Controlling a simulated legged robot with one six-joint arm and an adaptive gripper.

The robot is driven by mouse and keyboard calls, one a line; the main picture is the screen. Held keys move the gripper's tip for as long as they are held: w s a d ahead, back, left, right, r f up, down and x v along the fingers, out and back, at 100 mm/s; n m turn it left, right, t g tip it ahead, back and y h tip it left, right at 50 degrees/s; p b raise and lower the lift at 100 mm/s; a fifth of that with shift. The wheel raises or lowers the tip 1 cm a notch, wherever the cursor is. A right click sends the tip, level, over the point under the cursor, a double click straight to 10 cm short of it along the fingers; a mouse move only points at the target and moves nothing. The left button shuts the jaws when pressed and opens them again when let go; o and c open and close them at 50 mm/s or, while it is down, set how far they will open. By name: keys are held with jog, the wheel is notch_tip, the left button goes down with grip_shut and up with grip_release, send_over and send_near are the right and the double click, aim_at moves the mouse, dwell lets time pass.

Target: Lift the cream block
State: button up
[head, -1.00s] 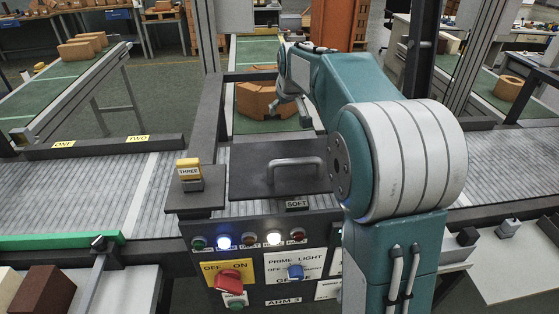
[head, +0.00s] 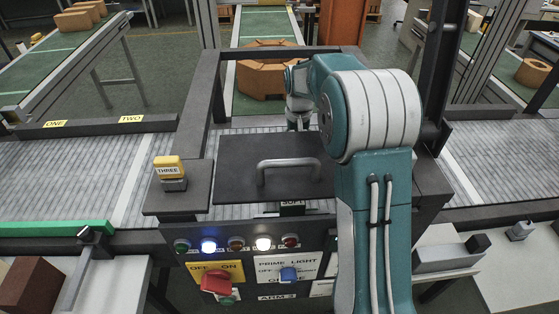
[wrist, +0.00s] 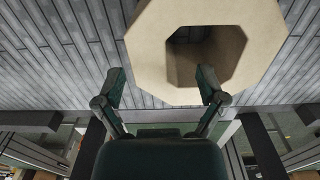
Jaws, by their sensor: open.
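The cream block (wrist: 150,45) shows in the wrist view as an octagonal piece with a dark octagonal hole. It lies on or over grey slats at the top, right of centre. My gripper (wrist: 161,86) is open, with nothing between its fingers. Its right finger overlaps the lower edge of the block's hole in the picture; its left finger is left of the block. I cannot tell whether either touches. In the head view the cream block is not to be made out, and my fingers are hidden or too small to tell.
A dark plate with a handle (head: 288,165) lies across the grey slatted conveyor (head: 70,170), near my arm. Dark frame posts stand on both sides. A brown octagonal piece (head: 258,80) sits on the green belt behind. A control panel with lights and a red switch (head: 216,281) is in front.

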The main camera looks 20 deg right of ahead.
jog(key=f, duration=0.1)
jog(key=d+f, duration=0.1)
jog(key=f, duration=0.2)
jog(key=shift+d+f, duration=0.3)
jog(key=shift+d, duration=0.1)
jog(key=shift+f, duration=0.35)
jog(key=shift+a+f, duration=0.15)
jog(key=shift+a, duration=0.4)
jog(key=c, duration=0.4)
jog(key=shift+d, duration=0.2)
grip_shut()
jog(key=shift+d, duration=0.1)
